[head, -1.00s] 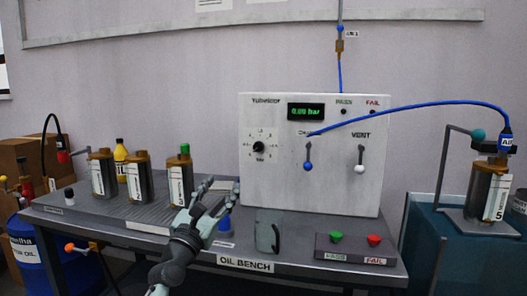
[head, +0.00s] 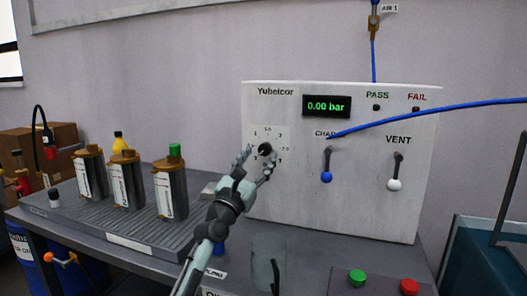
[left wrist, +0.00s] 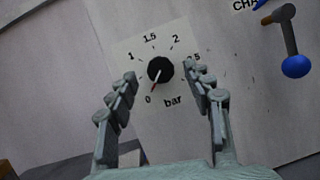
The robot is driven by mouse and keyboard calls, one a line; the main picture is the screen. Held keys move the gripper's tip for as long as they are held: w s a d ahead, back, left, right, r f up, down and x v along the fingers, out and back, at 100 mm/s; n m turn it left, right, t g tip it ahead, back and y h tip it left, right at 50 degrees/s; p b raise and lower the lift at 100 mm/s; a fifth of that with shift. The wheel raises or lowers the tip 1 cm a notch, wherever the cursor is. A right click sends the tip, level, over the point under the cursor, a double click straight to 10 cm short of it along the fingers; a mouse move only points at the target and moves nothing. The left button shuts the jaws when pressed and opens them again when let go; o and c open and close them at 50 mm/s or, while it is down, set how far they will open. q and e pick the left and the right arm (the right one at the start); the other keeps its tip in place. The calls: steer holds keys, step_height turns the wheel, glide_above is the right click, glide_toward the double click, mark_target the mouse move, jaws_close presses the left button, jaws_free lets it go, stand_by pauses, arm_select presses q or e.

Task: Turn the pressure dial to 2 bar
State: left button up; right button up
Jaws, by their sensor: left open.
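The pressure dial (head: 265,149) is a black round knob on a white scale plate on the front of the white test panel (head: 290,195). In the left wrist view the dial (left wrist: 160,71) has a pale and red pointer aimed down-left, close to the 0 mark. The 1, 1.5 and 2 marks show along the top. My left gripper (head: 257,160) is open in front of the dial. In the left wrist view its fingers (left wrist: 161,82) stand on either side of the knob, apparently without gripping it. The display (head: 327,106) reads 0.00 bar. My right gripper is not in view.
A blue-knobbed lever (head: 326,176) and a white-knobbed VENT lever (head: 394,184) are right of the dial. A blue hose (head: 430,111) crosses the panel. Several canisters (head: 170,190) stand left on the bench. A clear mug-like container (head: 267,262) and green (head: 357,277) and red (head: 409,286) buttons are in front.

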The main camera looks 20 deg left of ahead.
mark_target(265, 149)
arm_select(q)
steer(key=shift+x, duration=1.15)
steer(key=shift+w+r, duration=0.1)
steer(key=shift+w, duration=0.25)
steer(key=c, duration=1.2)
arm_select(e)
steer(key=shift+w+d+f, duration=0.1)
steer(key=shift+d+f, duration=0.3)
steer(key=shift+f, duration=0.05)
arm_select(q)
steer(key=shift+o, duration=0.2)
